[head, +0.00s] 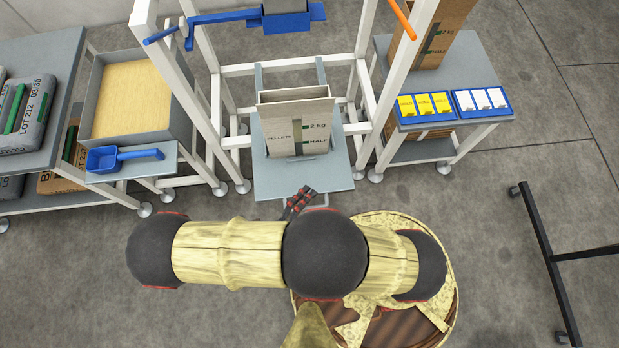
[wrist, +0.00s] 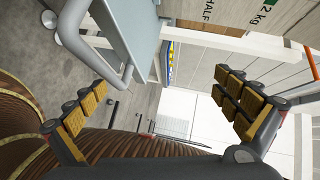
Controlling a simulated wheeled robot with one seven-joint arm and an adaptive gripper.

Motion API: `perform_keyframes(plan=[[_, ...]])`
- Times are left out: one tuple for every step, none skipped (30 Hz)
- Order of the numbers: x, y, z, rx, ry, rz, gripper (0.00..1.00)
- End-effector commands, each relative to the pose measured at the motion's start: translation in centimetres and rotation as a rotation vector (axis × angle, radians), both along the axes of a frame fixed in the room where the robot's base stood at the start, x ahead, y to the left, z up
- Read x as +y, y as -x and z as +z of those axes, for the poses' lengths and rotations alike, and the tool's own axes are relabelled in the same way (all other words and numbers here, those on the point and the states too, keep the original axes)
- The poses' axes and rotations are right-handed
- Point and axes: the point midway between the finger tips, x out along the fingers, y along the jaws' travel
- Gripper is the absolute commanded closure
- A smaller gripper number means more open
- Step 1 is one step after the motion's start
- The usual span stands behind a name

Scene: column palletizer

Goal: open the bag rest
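The bag rest (head: 275,187) is a grey plate at the foot of the white frame, with a bar handle (head: 325,204) along its front edge. An open paper bag (head: 300,130) marked PELLETS, 2 kg and HALF stands upright on it. My gripper (head: 302,200) is at the plate's front edge, beside the handle and partly hidden by my arm. In the wrist view my gripper (wrist: 161,82) is open and empty. The handle (wrist: 118,76) appears between the fingers, nearer the left one; I see no contact. The plate (wrist: 128,28) also shows there.
A blue lever (head: 215,17) and an orange handle (head: 401,18) are on the white frame. A pellet bin (head: 88,100) and blue scoop (head: 102,158) are at left. A side table (head: 440,60) with blue card trays stands at right. A black floor stand (head: 545,250) is at far right.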

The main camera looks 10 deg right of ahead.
Motion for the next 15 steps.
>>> perform_keyframes(plan=[[0.54,-0.51,2.94,-0.048,0.030,0.014,0.24],[0.51,-0.51,3.10,-0.048,0.031,0.014,0.30],[0.48,-0.51,3.24,-0.048,0.031,0.014,0.42],[0.46,-0.51,3.30,-0.046,0.031,0.014,0.52],[0.44,-0.52,3.34,-0.046,0.031,0.013,0.63],[0.43,-0.52,3.36,-0.046,0.031,0.013,0.71],[0.42,-0.52,3.34,-0.046,0.032,0.014,0.71],[0.41,-0.52,3.32,-0.046,0.032,0.014,0.71],[0.39,-0.52,3.29,-0.046,0.032,0.014,0.71],[0.39,-0.52,3.26,-0.044,0.032,0.014,0.71],[0.38,-0.52,3.23,-0.044,0.032,0.014,0.71],[0.37,-0.52,3.20,-0.044,0.032,0.014,0.71],[0.36,-0.53,3.18,-0.044,0.032,0.014,0.71],[0.36,-0.53,3.17,-0.044,0.032,0.014,0.71],[0.37,-0.55,3.19,-0.046,0.028,0.011,0.71]])
